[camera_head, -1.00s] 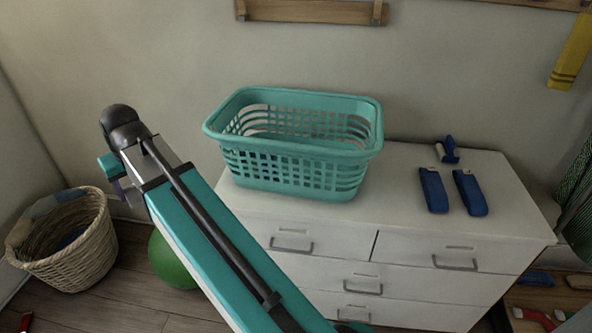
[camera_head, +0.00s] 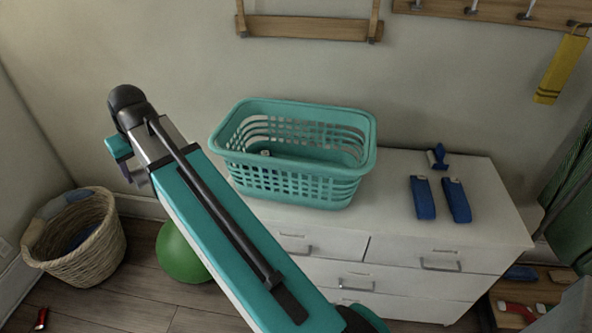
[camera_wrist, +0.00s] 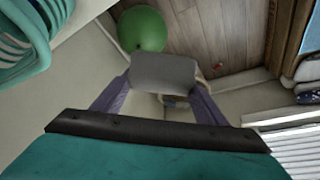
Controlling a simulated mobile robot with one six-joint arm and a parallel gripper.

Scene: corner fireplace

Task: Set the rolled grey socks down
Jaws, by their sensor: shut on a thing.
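The rolled grey socks (camera_wrist: 163,70) show in the wrist view as a pale grey block between the two purple fingers of my gripper (camera_wrist: 160,88). My gripper is shut on them and holds them up in the air above the floor. In the head view my arm reaches to the upper left; only a bit of the gripper shows behind its end, and the socks are hidden there.
A teal laundry basket (camera_head: 292,190) stands on a white dresser (camera_head: 400,215), with blue items (camera_head: 423,198) to its right. A wicker basket (camera_head: 95,262) sits on the floor at left, beside a green ball (camera_head: 180,252). Wooden racks (camera_head: 308,27) hang on the wall.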

